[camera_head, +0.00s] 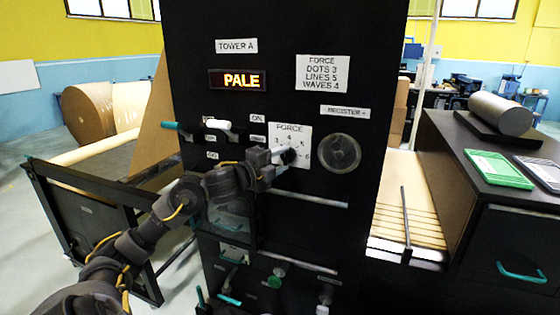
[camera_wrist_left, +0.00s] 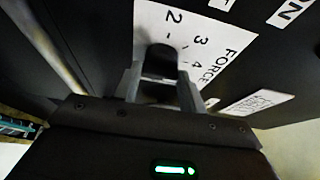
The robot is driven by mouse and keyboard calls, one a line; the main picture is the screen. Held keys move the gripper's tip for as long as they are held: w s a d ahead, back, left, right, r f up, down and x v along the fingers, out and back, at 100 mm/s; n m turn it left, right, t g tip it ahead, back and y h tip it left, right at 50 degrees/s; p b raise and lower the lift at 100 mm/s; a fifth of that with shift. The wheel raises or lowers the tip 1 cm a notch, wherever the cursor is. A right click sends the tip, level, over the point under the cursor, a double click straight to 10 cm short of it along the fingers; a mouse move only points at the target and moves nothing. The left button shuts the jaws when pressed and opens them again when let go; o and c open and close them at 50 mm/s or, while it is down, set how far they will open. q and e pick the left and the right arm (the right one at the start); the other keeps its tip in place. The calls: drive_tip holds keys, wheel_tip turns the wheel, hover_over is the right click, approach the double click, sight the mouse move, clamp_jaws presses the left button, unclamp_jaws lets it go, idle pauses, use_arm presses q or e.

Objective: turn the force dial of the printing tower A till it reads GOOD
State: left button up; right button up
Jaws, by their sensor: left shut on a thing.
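The black panel of printing tower A (camera_head: 290,30) stands in the middle of the head view, under a "TOWER A" label (camera_head: 236,46). Its display (camera_head: 238,80) reads PALE in lit letters. The white force dial plate (camera_head: 303,132) carries numbers; 3, 4, 5 and 6 show beside my gripper. My left gripper (camera_head: 284,156) is shut on the dark force dial knob, which is mostly hidden by the fingers. In the left wrist view the knob (camera_wrist_left: 160,58) sits between the two fingers, in front of the plate (camera_wrist_left: 205,28) with 2, 3 and 4. My right gripper is not in view.
A note (camera_head: 323,72) reads FORCE, DOTS 3, LINES 5, WAVES 4. A round register dial (camera_head: 340,153) is right of the force plate. A white-handled lever (camera_head: 218,126) and a teal one (camera_head: 176,126) stick out at left. A horizontal bar (camera_head: 305,200) runs below.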

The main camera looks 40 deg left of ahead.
use_arm(q)
drive_tip(key=o, duration=1)
drive_tip(key=shift+s+a+b, duration=0.15)
drive_tip(key=shift+s+b, duration=0.8)
drive_tip(key=shift+s, duration=1.75)
drive_tip(key=shift+s+a+b, duration=0.15)
drive_tip(key=shift+s+b, duration=0.75)
drive_tip(key=shift+s, duration=1.8)
drive_tip(key=shift+f, duration=0.1)
